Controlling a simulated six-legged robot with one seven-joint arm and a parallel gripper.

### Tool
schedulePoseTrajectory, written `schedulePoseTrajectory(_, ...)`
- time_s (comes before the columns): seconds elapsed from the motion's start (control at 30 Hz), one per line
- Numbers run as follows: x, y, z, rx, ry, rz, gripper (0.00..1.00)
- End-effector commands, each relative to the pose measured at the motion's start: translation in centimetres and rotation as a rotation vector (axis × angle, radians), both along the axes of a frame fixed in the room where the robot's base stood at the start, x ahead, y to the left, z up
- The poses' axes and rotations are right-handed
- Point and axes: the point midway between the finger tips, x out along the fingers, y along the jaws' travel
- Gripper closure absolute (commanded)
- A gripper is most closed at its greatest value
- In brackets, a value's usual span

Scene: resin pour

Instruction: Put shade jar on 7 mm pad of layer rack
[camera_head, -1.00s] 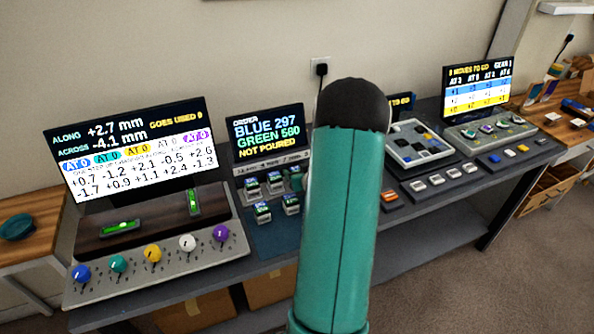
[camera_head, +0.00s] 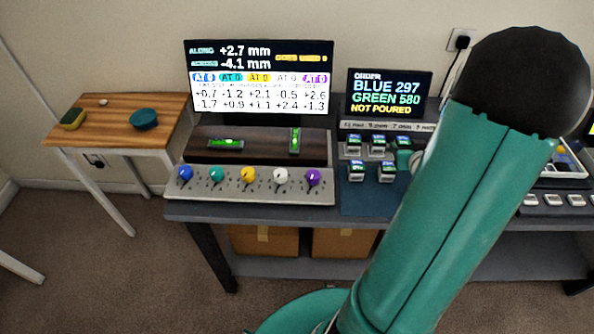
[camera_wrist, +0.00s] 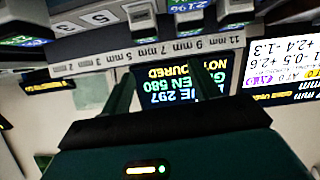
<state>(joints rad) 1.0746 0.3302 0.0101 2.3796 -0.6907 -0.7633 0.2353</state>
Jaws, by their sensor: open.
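The layer rack's label strip (camera_head: 385,126) stands below the order screen, with its millimetre labels too small to read surely there. Several small jars with dark screens stand at the rack, one at the back left (camera_head: 354,144) and one at the front (camera_head: 387,171). Which one is the shade jar I cannot tell. My gripper (camera_wrist: 165,75) is open and empty, its fingers in front of the order screen. My arm hides the rack's right end in the head view.
The order screen (camera_head: 388,94) reads blue 297, green 580, not poured. A larger readout screen (camera_head: 258,110) and a panel of coloured knobs (camera_head: 249,186) are left of the rack.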

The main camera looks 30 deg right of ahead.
Motion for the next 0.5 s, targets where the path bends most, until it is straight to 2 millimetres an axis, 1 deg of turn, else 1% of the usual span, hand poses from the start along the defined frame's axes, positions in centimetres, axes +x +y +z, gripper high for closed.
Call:
schedulePoseTrajectory(0.03, 1.6, 1.4, 1.8, -0.019, 0.028, 0.016, 0.38)
schedulePoseTrajectory(0.07, 2.3, 2.2, 2.6, -0.026, 0.052, 0.02, 0.38)
schedulePoseTrajectory(0.1, 3.3, 3.6, 3.8, -0.033, 0.085, 0.027, 0.38)
schedulePoseTrajectory(0.17, 4.4, 5.8, 5.6, -0.038, 0.131, 0.033, 0.38)
schedulePoseTrajectory(0.23, 5.4, 8.7, 7.5, -0.039, 0.179, 0.045, 0.38)
schedulePoseTrajectory(0.27, 5.7, 10.0, 8.3, -0.036, 0.199, 0.051, 0.38)
schedulePoseTrajectory(0.3, 5.9, 11.8, 9.4, -0.031, 0.222, 0.059, 0.38)
schedulePoseTrajectory(0.37, 6.1, 14.7, 10.8, -0.019, 0.259, 0.076, 0.38)
schedulePoseTrajectory(0.4, 6.0, 16.8, 11.8, -0.008, 0.28, 0.09, 0.38)
schedulePoseTrajectory(0.47, 5.6, 19.9, 13.0, 0.012, 0.317, 0.117, 0.38)
schedulePoseTrajectory(0.5, 5.1, 22.1, 13.8, 0.027, 0.337, 0.137, 0.38)
